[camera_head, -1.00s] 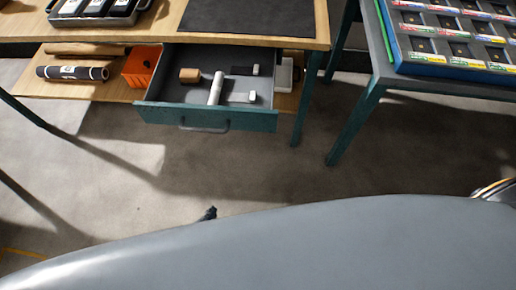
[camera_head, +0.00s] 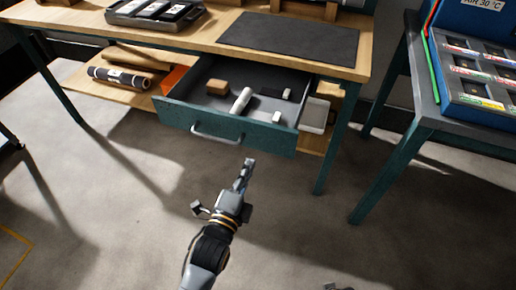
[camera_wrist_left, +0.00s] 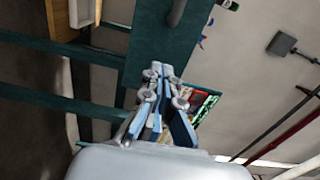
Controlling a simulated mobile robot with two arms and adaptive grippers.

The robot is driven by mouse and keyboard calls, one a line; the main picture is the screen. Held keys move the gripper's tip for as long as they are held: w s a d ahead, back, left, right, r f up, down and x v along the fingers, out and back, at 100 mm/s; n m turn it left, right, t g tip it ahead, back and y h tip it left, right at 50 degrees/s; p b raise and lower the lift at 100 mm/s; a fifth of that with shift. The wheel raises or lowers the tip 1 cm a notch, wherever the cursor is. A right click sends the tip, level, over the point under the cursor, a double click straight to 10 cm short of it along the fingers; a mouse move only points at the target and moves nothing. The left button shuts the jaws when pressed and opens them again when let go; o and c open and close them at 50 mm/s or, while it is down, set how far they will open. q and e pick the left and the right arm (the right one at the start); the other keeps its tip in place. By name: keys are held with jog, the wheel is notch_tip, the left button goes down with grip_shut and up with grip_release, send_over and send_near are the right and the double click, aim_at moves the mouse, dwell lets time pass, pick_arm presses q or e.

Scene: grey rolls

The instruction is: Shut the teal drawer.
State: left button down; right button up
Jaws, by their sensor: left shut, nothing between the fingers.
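The teal drawer (camera_head: 265,137) stands pulled out under the wooden workbench, with a pale bar handle (camera_head: 217,135) on its front. Inside lie a wooden block (camera_head: 217,87), a white cylinder (camera_head: 241,101) and small white and dark pieces. My left gripper (camera_head: 249,163) is shut and empty. In the head view it appears just below the drawer front, right of the handle. In the left wrist view its closed fingers (camera_wrist_left: 162,68) point at the teal front (camera_wrist_left: 150,42), with the handle (camera_wrist_left: 177,12) at the top edge. I cannot tell whether they touch.
The workbench (camera_head: 200,30) has a dark mat (camera_head: 290,37) and a tray. Its lower shelf (camera_head: 77,82) holds a dark roll (camera_head: 118,78) and an orange box (camera_head: 175,78). A second table (camera_head: 470,128) stands right, with a blue case. The floor before the drawer is clear.

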aim_at(261, 140)
pick_arm(q)
jog(key=x, duration=0.6)
jog(key=shift+w+b, duration=0.1)
jog(key=shift+b, duration=0.25)
jog(key=shift+w+d, duration=0.15)
jog(key=shift+w, duration=0.4)
pick_arm(e)
jog(key=shift+w+a+r, duration=0.1)
jog(key=shift+w+r, duration=0.85)
jog(key=shift+r, duration=0.3)
